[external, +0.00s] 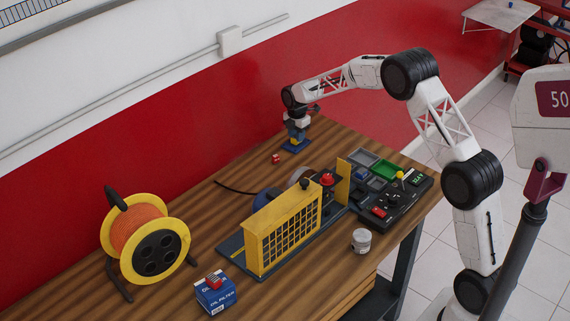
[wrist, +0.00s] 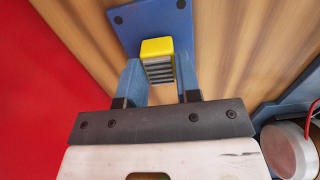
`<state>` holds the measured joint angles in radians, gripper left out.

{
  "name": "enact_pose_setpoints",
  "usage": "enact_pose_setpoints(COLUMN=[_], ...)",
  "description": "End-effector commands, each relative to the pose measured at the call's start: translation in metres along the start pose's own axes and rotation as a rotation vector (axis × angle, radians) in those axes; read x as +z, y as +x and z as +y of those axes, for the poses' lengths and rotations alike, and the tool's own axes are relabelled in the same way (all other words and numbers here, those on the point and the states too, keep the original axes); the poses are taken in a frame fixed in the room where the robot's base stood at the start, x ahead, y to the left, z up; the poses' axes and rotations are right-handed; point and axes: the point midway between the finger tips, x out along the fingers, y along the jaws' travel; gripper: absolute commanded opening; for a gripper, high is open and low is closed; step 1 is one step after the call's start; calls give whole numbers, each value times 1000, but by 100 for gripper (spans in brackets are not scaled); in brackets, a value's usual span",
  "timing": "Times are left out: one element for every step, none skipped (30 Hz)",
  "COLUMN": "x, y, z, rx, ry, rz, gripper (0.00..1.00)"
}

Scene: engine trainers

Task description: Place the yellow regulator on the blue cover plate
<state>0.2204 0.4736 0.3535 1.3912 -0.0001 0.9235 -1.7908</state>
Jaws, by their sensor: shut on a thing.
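The yellow regulator (wrist: 156,47) is between the two blue fingers of my gripper (wrist: 159,68) in the wrist view, its grey ribbed side facing the camera. The blue cover plate (wrist: 122,31) lies on the wooden table just beyond the regulator, with dark round spots near its corners. In the external view my gripper (external: 297,136) points down over the blue cover plate (external: 291,149) at the back of the table. The regulator is small there and mostly hidden by the fingers. I cannot tell whether it touches the plate.
A small red block (external: 276,158) lies left of the plate. Nearer are a yellow grille unit (external: 283,228), a black parts tray (external: 407,199), a cable reel (external: 147,240), an oil filter box (external: 216,295) and a grey can (external: 361,242). The red wall (wrist: 35,90) is close behind.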

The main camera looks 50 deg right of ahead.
Motion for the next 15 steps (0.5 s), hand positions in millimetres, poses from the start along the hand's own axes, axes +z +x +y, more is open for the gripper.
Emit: enact_pose_setpoints(x=[0, 0, 0, 0, 0, 0, 0, 0, 0, 0, 0, 0, 0, 0, 0], y=[0, 0, 0, 0, 0, 0, 0, 1, 2, 3, 3, 3, 3, 3, 3], z=[0, 0, 0, 0, 0, 0, 0, 0, 0, 0, 0, 0, 0, 0, 0], rx=[0, 0, 0, 0, 0, 0, 0, 0, 0, 0, 0, 0, 0, 0, 0], ry=[0, 0, 0, 0, 0, 0, 0, 0, 0, 0, 0, 0, 0, 0, 0], rz=[0, 0, 0, 0, 0, 0, 0, 0, 0, 0, 0, 0, 0, 0, 0], gripper=[7, 7, 7, 7, 7, 7, 7, 7, 7, 7, 33, 39, 43, 48, 54])
